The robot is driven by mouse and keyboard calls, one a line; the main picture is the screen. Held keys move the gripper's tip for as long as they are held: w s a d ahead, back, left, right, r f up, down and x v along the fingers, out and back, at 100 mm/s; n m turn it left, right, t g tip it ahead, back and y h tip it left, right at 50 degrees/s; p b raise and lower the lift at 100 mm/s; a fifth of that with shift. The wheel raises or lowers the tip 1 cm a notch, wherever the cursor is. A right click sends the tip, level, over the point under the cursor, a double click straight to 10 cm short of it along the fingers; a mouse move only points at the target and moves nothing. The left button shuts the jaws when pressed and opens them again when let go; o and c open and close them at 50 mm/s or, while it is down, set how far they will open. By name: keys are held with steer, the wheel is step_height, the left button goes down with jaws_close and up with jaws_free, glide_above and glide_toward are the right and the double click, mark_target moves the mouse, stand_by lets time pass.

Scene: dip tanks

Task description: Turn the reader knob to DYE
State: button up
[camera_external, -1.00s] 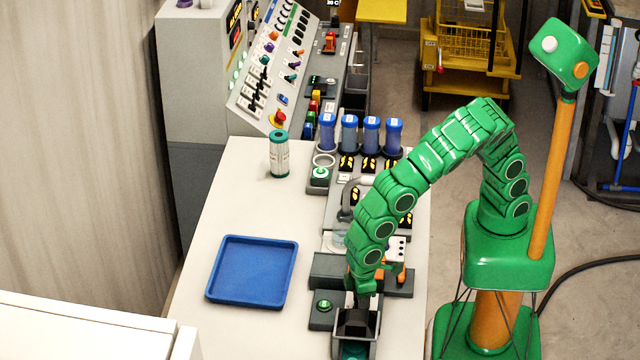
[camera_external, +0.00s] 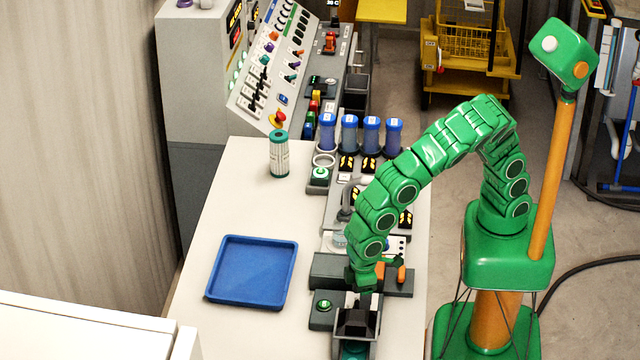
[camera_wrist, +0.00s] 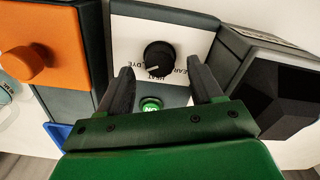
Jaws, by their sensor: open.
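The reader knob (camera_wrist: 158,56) is black and round, on a white plate (camera_wrist: 195,42) in the wrist view. A white mark on it points toward the bottom of that picture. Small lettering beside it is partly legible, including HEAT and DYE; I cannot tell which label the mark meets. My gripper (camera_wrist: 159,68) is open, its two dark fingertips on either side of the knob's near edge with gaps. In the external view my gripper (camera_external: 364,288) points down at the dark units along the bench, and the knob is hidden there.
A green ON button (camera_wrist: 150,104) sits between my fingers. An orange panel with a knob (camera_wrist: 25,62) is at left, and a dark block (camera_wrist: 285,95) at right. The blue tray (camera_external: 252,272) and a green-and-white cylinder (camera_external: 279,153) stand on the bench, with bare surface between.

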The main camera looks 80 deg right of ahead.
steer(key=shift+r, duration=2.7)
steer(key=shift+w+d+r, duration=0.1)
steer(key=shift+d+r, duration=0.05)
steer(key=shift+d, duration=0.15)
steer(key=s+d+r+m+y, duration=0.1)
steer(key=d+r, duration=0.3)
steer(key=d, duration=0.5)
steer(key=d+r+m+y, duration=0.1)
steer(key=d+r+m, duration=0.15)
steer(key=d, duration=0.65)
steer(key=s+d+r+g+h, duration=0.1)
steer(key=s+d+r+h, duration=0.1)
steer(key=s+d, duration=2.1)
steer(key=shift+d+r+g, duration=0.15)
steer(key=shift+d+g, duration=0.25)
steer(key=shift+d, duration=0.7)
